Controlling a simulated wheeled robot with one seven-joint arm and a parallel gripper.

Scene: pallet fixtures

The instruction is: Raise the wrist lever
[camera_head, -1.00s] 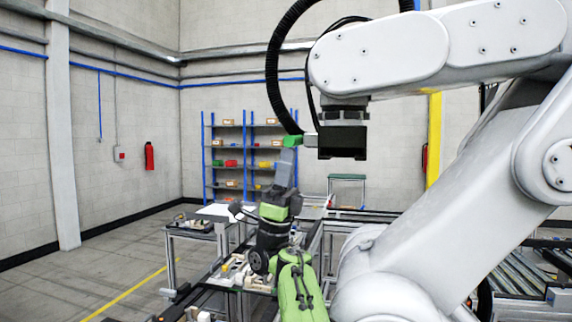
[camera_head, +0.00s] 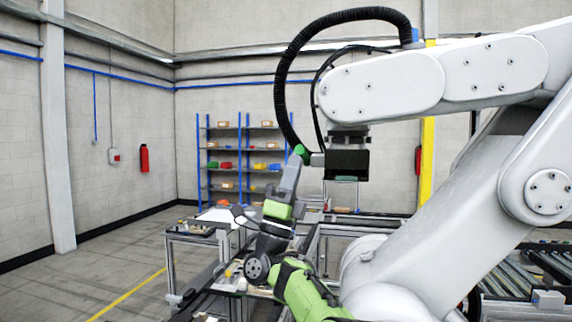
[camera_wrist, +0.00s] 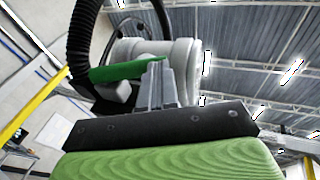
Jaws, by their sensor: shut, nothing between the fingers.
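The wrist lever (camera_head: 301,152) has a green grip and sits on the left side of the big white robot's black wrist block (camera_head: 348,163). A short grey stub (camera_head: 317,159) joins it to the block. In the wrist view the lever's green grip (camera_wrist: 118,72) lies across, just beyond my finger ends. My gripper (camera_head: 295,162) comes up from below with its grey fingers shut and empty. In the wrist view my gripper (camera_wrist: 158,66) has its tips right at the green grip, partly covering its right end. Whether they touch, I cannot tell.
The large white robot arm (camera_head: 455,75) fills the right and upper middle. A black ribbed hose (camera_head: 283,85) loops down close to the lever. Worktables (camera_head: 205,238) and a blue shelf rack (camera_head: 240,155) stand behind. The floor at left is clear.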

